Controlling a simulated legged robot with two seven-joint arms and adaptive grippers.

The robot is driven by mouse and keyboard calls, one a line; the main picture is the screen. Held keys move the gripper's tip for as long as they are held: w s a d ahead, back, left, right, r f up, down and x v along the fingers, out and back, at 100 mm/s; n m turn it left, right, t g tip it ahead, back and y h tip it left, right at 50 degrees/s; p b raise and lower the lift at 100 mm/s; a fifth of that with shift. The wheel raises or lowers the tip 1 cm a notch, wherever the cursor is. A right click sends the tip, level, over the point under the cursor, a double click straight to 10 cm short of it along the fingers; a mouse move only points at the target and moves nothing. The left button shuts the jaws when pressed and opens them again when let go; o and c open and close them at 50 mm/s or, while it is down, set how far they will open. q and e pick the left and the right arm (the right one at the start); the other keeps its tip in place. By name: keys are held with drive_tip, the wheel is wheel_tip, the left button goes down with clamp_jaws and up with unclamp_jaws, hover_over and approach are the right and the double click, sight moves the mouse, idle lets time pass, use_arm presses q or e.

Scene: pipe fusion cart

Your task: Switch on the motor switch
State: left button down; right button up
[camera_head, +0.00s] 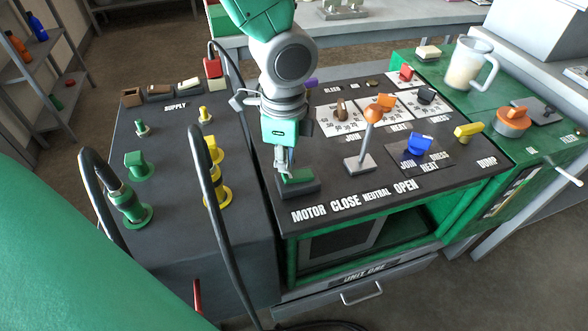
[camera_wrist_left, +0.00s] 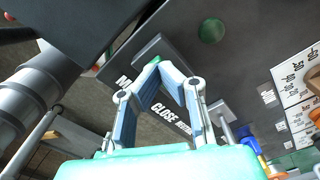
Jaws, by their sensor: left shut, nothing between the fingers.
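The motor switch (camera_head: 299,178) is a green rocker on a dark base near the front left corner of the cart's black panel, above the word MOTOR. My left gripper (camera_head: 286,168) comes down from above with its fingertips at the switch's left side. I cannot tell whether they touch it. In the left wrist view the left gripper's fingers (camera_wrist_left: 158,66) close to a point, with nothing between them. The switch's grey base (camera_wrist_left: 168,47) lies just beyond them, and its rocker is mostly hidden. My right gripper is not in view.
An orange-knobbed lever (camera_head: 370,125) stands right of the switch, with a blue knob (camera_head: 420,145) and yellow handle (camera_head: 468,131) farther right. Black hoses (camera_head: 214,200) and green and yellow fittings are on the left unit. A jug (camera_head: 468,65) stands back right.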

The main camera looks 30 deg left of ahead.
use_arm(q)
drive_tip(key=shift+d+f, duration=0.2)
drive_tip(key=shift+d, duration=0.45)
drive_tip(key=shift+a+f+b, duration=0.3)
drive_tip(key=shift+a+f, duration=0.1)
drive_tip(key=shift+a, duration=0.1)
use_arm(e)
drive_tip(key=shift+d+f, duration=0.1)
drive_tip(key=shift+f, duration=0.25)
use_arm(q)
drive_tip(key=shift+d, duration=0.3)
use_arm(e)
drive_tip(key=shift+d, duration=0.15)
use_arm(q)
drive_tip(key=shift+r+p, duration=0.25)
drive_tip(key=shift+p, duration=0.05)
drive_tip(key=r+p, duration=0.2)
drive_tip(key=p, duration=0.1)
drive_tip(key=shift+a+r, duration=0.2)
drive_tip(key=shift+r, duration=0.2)
wheel_tip(320, 180, up, 4)
drive_tip(key=p, duration=0.4)
drive_tip(key=shift+d+f+p, duration=0.15)
drive_tip(key=shift+p, duration=0.15)
drive_tip(key=shift+f, duration=0.1)
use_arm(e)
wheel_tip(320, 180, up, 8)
